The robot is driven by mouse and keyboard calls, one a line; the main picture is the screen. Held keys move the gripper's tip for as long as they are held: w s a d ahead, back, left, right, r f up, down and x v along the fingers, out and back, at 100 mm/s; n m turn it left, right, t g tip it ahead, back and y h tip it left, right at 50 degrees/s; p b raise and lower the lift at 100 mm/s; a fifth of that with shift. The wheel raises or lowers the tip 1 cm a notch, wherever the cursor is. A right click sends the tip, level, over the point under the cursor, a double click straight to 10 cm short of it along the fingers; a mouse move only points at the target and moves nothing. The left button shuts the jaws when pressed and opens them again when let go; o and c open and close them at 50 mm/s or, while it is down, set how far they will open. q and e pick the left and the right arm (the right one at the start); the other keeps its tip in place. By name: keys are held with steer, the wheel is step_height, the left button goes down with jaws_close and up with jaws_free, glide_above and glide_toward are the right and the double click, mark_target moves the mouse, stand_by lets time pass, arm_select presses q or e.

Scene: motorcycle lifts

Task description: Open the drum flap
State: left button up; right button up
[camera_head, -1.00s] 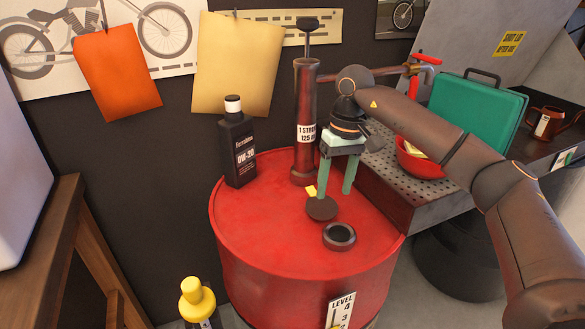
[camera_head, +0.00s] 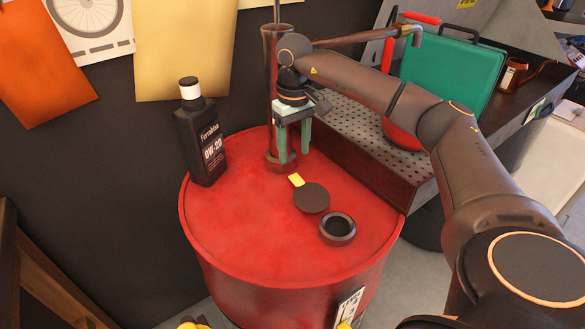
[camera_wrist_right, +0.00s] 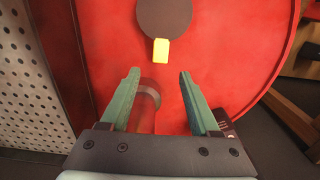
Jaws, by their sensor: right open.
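The drum flap (camera_head: 311,197) is a dark round disc with a yellow tab (camera_head: 296,180) at its far edge, on top of the red drum (camera_head: 235,225). Whether it lies flat or slightly raised I cannot tell. The disc (camera_wrist_right: 165,15) and tab (camera_wrist_right: 161,50) also show at the top of the right wrist view. My right gripper (camera_head: 294,154) is open and empty, its green fingers pointing down just beyond the tab, beside the pump. In the wrist view the tab sits ahead of the gap between the fingertips (camera_wrist_right: 159,74), apart from them. My left gripper is out of view.
A dark ring (camera_head: 338,229) stands on the drum near the flap. A brown upright pump (camera_head: 275,100) is close behind my right gripper, and a black oil bottle (camera_head: 203,145) stands at left. A perforated metal bench (camera_head: 350,135) borders the drum at right.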

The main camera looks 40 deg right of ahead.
mark_target(294, 175)
step_height(294, 175, down, 6)
steer(key=shift+f, duration=0.2)
jaws_close()
stand_by(0.6)
stand_by(0.9)
